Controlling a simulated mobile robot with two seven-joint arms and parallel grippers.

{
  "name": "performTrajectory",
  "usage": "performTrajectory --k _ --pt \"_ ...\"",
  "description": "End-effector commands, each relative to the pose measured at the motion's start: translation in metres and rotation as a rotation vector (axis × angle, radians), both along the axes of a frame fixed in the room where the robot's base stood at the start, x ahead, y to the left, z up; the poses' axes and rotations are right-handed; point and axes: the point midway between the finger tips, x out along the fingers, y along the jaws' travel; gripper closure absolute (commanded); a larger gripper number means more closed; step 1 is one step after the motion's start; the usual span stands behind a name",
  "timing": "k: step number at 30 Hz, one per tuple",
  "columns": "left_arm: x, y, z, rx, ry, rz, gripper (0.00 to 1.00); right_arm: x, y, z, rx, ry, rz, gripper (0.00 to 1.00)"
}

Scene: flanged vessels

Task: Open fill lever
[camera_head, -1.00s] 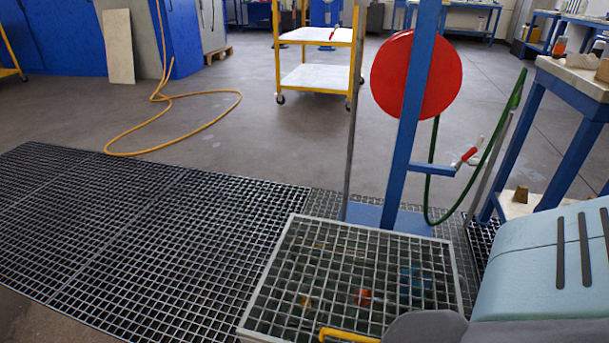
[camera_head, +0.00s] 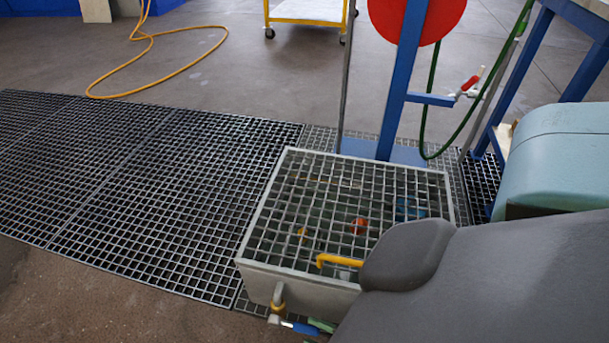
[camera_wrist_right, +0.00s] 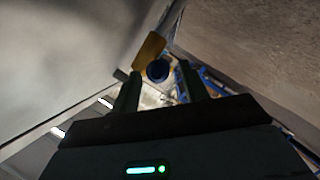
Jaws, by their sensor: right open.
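A blue-handled lever (camera_head: 300,327) shows at the low front of the grey tank, below a pale pipe with a brass-coloured collar (camera_head: 278,299). In the right wrist view, a round blue end (camera_wrist_right: 158,70) appears between or just beyond the fingertips, with a yellow-brass part (camera_wrist_right: 149,48) behind it. My right gripper (camera_wrist_right: 160,82) is open, with one dark green finger on each side of the blue end; contact cannot be told. In the head view my right gripper (camera_head: 318,325) is mostly hidden by my grey arm. My left gripper is out of view.
Floor grating (camera_head: 150,170) lies left; bare floor (camera_head: 130,300) is clear at front left.

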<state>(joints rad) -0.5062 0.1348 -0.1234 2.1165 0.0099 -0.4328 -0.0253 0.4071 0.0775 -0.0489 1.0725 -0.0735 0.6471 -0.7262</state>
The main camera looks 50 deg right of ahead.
Motion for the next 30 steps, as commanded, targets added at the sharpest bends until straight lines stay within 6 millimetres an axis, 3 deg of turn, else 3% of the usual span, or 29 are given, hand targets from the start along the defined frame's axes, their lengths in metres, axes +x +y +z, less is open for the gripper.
performTrajectory --k 6,18,28,30 --pt "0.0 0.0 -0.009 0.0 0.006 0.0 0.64 0.025 0.003 -0.008 0.0 0.0 0.0 0.55" --pt "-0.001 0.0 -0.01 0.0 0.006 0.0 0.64 0.033 0.004 -0.009 0.001 0.001 -0.001 0.55" --pt "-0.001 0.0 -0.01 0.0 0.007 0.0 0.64 0.033 0.003 -0.009 0.001 0.001 -0.001 0.97" --pt "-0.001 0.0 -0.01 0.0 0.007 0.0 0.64 0.033 0.003 -0.009 0.001 0.001 -0.001 1.0"
